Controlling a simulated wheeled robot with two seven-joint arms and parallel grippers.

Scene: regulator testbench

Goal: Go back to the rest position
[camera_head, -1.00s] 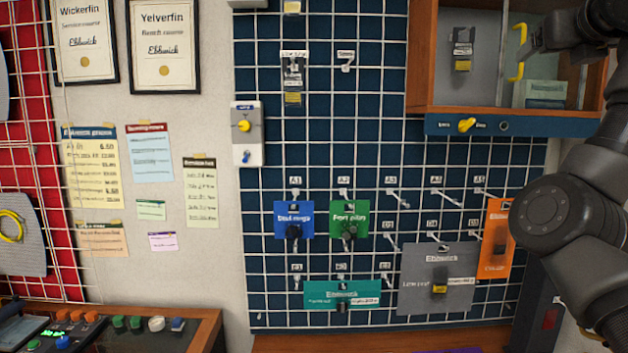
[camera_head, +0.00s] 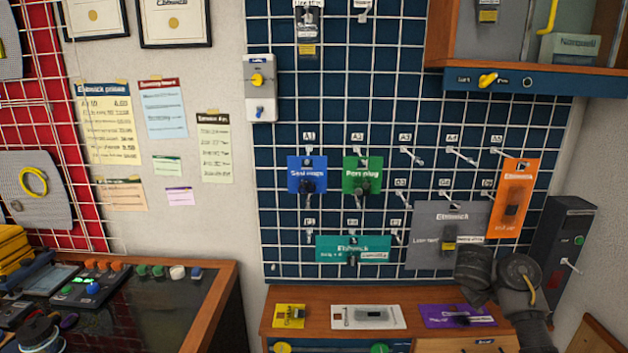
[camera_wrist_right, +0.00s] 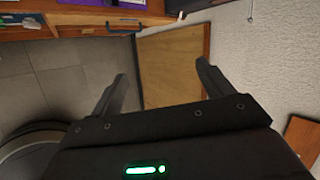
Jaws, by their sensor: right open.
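My right arm (camera_head: 497,275) shows at the lower right in the head view, in front of the drawer bench. Its gripper is out of sight there. In the right wrist view my right gripper (camera_wrist_right: 160,88) is open, with two dark fingers apart and nothing between them. Below it are a grey tiled floor and a wooden panel (camera_wrist_right: 172,62). My left gripper is in neither view.
The blue pegboard (camera_head: 330,120) holds several hanging cards. A wooden bench (camera_head: 290,335) with yellow, white and purple (camera_head: 455,315) cards stands beneath. A wooden cabinet (camera_head: 436,50) hangs upper right. A black box (camera_head: 563,245) is on the right. A counter (camera_head: 222,300) stands left.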

